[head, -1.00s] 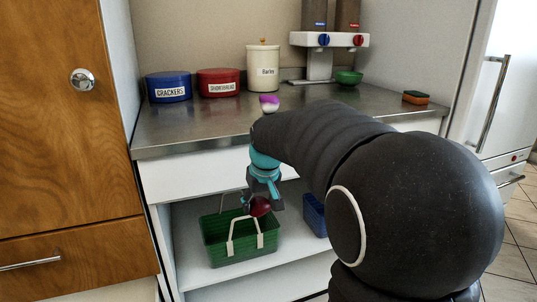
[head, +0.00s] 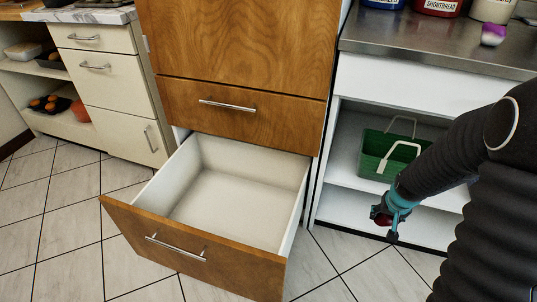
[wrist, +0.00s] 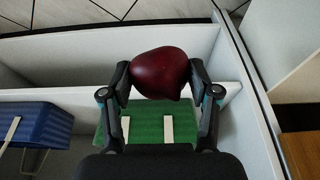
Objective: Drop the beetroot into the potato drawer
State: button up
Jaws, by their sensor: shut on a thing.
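The dark red beetroot (wrist: 159,72) is between the two fingers of my gripper (wrist: 160,84) in the wrist view. In the head view my gripper (head: 388,216) is small at the right, in front of the white shelf unit, with part of the beetroot (head: 379,213) showing dark red. An open drawer (head: 235,197) with a wooden front and pale inside stands out at the lower middle. It looks empty and bears no readable label. My gripper is to the right of this drawer, outside it.
A shut wooden drawer (head: 245,108) sits just above the open one. The green basket (head: 372,156) stands on the shelf behind my gripper; a blue basket (wrist: 40,124) shows in the wrist view. Tiled floor (head: 55,230) is clear left of the drawer.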

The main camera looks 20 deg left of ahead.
aim_at(239, 224)
jog(key=k, duration=1.4)
jog(key=u, duration=2.4)
jog(key=i, duration=2.8)
jog(key=z, duration=2.7)
jog(key=i, duration=0.5)
jog(key=z, duration=0.05)
